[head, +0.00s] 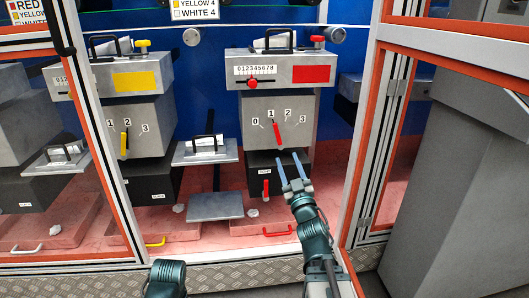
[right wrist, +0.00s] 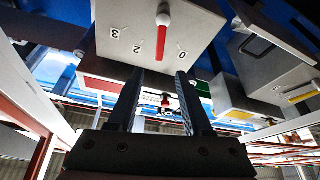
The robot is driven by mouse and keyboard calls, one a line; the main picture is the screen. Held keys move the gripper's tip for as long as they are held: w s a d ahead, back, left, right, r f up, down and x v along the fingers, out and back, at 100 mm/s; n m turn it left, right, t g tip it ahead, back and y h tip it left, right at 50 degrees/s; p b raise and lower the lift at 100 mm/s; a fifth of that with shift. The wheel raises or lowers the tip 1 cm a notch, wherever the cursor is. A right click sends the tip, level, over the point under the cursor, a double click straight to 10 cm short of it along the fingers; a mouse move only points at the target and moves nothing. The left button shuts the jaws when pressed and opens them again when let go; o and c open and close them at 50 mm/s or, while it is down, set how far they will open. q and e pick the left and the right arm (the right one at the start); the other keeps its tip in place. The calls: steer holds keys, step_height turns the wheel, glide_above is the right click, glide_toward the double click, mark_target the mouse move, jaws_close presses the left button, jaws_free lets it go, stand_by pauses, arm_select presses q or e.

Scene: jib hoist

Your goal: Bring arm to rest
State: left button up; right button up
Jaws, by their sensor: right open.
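My right arm reaches up from the lower right in the head view. Its right gripper (head: 288,158) is open, with nothing between its fingers. The fingertips are in front of the black lower box, below and slightly right of the red dial lever (head: 278,134). The lever points at about 1 on the grey box (head: 300,138). In the right wrist view the open fingers (right wrist: 157,76) frame a gap, and the red lever (right wrist: 161,40) is beyond them, apart from them. A dark teal part of mine shows at the bottom edge; my left gripper is out of view.
An orange-edged frame post (head: 368,150) stands just right of my right arm. A small red lever (head: 266,188) and a red handle (head: 277,232) sit lower left of the gripper. A yellow-marked unit (head: 140,118) stands left.

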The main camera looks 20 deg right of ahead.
steer(key=s+a+f+m+g+p, duration=0.1)
steer(key=a+f+g+p, duration=0.5)
steer(key=a+f+g, duration=0.8)
steer(key=s+a+f+n+g+y+p, duration=0.1)
steer(key=s+a+f+n+g+p, duration=0.2)
steer(key=s+a, duration=0.55)
steer(key=s+a+f+g+p, duration=0.1)
steer(key=s+a+f+g, duration=0.35)
steer(key=s, duration=0.65)
step_height(320, 180, up, 39)
steer(key=p, duration=3.7)
steer(key=shift+a+f+g+y, duration=0.15)
steer(key=shift+a+g+y, duration=0.15)
steer(key=shift+g, duration=0.15)
steer(key=shift+s, duration=0.1)
